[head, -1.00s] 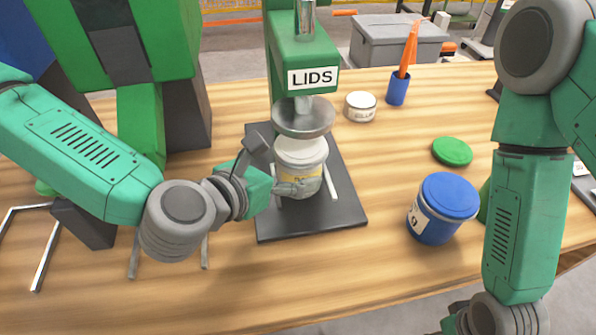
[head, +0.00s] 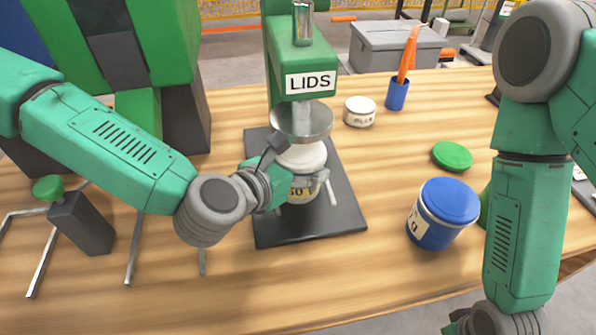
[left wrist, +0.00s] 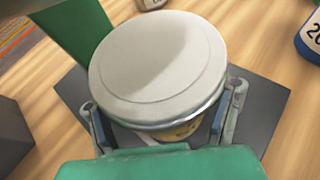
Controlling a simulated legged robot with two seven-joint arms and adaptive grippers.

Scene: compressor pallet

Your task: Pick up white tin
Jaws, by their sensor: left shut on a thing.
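The white tin (head: 303,162) has a pale lid and a yellowish label. It stands upright on the dark base plate of the green lid press, beneath its round metal plate. My left gripper (head: 300,190) has its fingers on both sides of the tin and is shut on it. In the left wrist view the tin's lid (left wrist: 158,65) fills the middle, with a finger at each side. My right arm comes down at the right of the head view; its gripper is mostly cut off at the bottom edge, and its jaws do not show.
The green press (head: 300,62) marked LIDS rises right behind the tin, with its round plate (head: 302,121) close above. A blue tin (head: 443,213), a green lid (head: 452,156), a small white tin (head: 359,111) and a blue cup (head: 397,94) stand to the right. The wooden front area is clear.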

